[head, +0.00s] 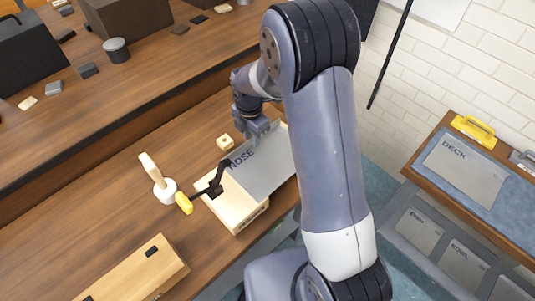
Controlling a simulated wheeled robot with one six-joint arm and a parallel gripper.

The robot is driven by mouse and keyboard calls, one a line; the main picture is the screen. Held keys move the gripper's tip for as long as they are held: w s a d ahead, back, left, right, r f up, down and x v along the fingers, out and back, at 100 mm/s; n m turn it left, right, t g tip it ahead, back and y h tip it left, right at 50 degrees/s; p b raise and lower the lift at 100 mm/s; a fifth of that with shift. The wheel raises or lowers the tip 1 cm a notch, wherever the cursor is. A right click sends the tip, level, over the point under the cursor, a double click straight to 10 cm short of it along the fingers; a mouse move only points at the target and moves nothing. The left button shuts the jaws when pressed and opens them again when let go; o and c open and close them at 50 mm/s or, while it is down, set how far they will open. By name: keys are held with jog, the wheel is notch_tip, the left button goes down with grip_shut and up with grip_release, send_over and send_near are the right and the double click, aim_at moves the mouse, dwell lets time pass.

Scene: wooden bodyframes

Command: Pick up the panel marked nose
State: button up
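The grey panel marked NOSE (262,172) lies on top of a light wooden frame (236,208) on the brown workbench. My arm covers part of its right side. My gripper (262,132) is at the panel's far edge, just above the NOSE lettering, with its fingers pointing down. The fingers are small and partly hidden, so I cannot tell whether they touch the panel or are closed on it. A black clamp with a yellow handle (184,203) sits at the left of the frame, its bar reaching the panel's left edge.
Another wooden piece (140,272) is at the front. A DECK panel (464,172) lies on the right-hand table. The bench's left middle is clear.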

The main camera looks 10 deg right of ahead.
jog(key=shift+f, duration=0.35)
grip_shut()
dwell(0.3)
